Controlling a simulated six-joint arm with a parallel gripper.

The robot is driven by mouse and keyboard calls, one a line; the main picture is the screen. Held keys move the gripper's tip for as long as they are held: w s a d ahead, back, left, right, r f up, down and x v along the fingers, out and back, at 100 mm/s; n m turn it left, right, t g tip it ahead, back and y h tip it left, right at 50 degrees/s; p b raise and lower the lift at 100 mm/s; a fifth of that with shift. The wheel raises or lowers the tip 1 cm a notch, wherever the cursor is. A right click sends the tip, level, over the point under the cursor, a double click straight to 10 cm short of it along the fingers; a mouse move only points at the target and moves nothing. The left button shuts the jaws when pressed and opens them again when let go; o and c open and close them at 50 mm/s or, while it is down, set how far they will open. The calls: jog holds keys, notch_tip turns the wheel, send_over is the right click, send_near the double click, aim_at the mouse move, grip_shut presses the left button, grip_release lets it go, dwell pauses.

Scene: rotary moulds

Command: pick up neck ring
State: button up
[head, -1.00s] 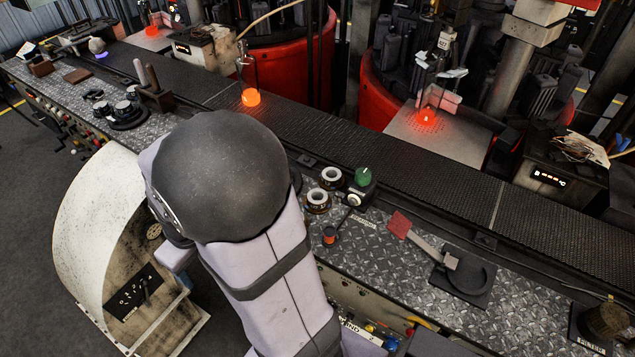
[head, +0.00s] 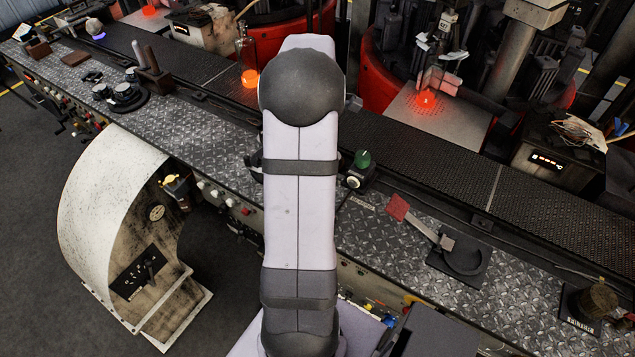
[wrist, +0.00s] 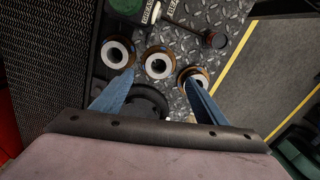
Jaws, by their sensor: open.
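Three neck rings, pale with brown rims and dark centres, lie in a slanting row on the diamond-plate bench in the wrist view: a left one (wrist: 116,54), a middle one (wrist: 158,65) and a right one (wrist: 194,77). My gripper (wrist: 155,80) is open and empty, its two blue fingers spread. The left fingertip overlaps the lower edge of the left ring and the right fingertip overlaps the right ring. The middle ring shows between them, slightly beyond the tips. Height above the bench is hard to tell. In the head view my arm hides the rings and gripper.
A green-knobbed device (head: 361,165) stands beside my arm. A red-handled tool (head: 410,217) and a round black holder (head: 466,258) lie to the right on the bench (head: 385,240). The conveyor (head: 420,175) runs behind, with a glowing bottle (head: 249,77) on it.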

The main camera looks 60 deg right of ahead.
jog(key=shift+s+d+f+p, duration=0.1)
jog(key=shift+f+p, duration=0.75)
jog(key=shift+f, duration=0.95)
jog(key=shift+d+f+p, duration=0.1)
jog(key=shift+f+p, duration=0.7)
jog(key=shift+f, duration=0.95)
jog(key=c, duration=1.3)
jog(key=shift+c, duration=0.4)
jog(key=shift+r, duration=0.15)
jog(key=shift+d+r+b, duration=0.1)
jog(key=shift+r+b, duration=0.3)
jog(key=shift+r, duration=0.25)
notch_tip(320, 180, up, 8)
jog(key=b, duration=0.2)
jog(key=shift+r, duration=0.25)
jog(key=shift+r, duration=0.1)
